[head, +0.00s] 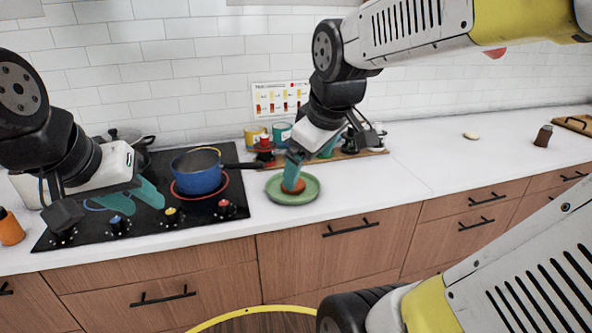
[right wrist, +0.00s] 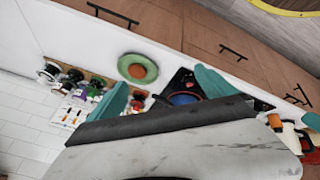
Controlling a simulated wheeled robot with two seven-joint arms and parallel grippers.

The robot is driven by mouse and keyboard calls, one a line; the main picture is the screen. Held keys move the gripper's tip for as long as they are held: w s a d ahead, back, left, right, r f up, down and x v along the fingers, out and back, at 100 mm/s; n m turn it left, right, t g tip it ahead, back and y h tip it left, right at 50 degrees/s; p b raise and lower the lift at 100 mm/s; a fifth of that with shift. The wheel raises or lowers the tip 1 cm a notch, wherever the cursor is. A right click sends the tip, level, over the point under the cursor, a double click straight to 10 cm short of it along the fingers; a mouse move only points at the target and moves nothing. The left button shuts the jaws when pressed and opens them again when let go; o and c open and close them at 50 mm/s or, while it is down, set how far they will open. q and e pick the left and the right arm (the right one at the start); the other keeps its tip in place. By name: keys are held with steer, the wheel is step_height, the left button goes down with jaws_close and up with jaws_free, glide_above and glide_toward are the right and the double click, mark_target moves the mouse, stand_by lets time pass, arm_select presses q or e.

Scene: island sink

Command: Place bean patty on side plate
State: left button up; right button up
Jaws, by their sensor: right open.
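The bean patty (head: 299,188) is a small brown-orange disc on the green side plate (head: 275,197), which sits on the white counter right of the stove. In the right wrist view the patty (right wrist: 138,71) lies inside the rim of the plate (right wrist: 124,62). My right gripper (head: 292,178) is over the plate and overlaps part of the patty in the head view. Its teal fingers are apart with nothing held between them in the right wrist view (right wrist: 160,82). My left gripper (head: 146,203) is over the stove's left part, fingers apart and empty.
A blue pot (head: 197,174) stands on the black stove (head: 145,228), its handle pointing toward the plate. Cups and a rack (head: 345,154) line the wall behind the plate. A brown shaker (head: 543,136) stands far right. The counter right of the plate is clear.

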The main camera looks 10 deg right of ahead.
steer(key=s+a+m+y, duration=0.1)
steer(key=s+m, duration=0.4)
steer(key=m, duration=0.2)
steer(key=shift+s+a+t+y, duration=0.3)
steer(key=shift+s+a, duration=0.05)
steer(key=shift+s, duration=0.05)
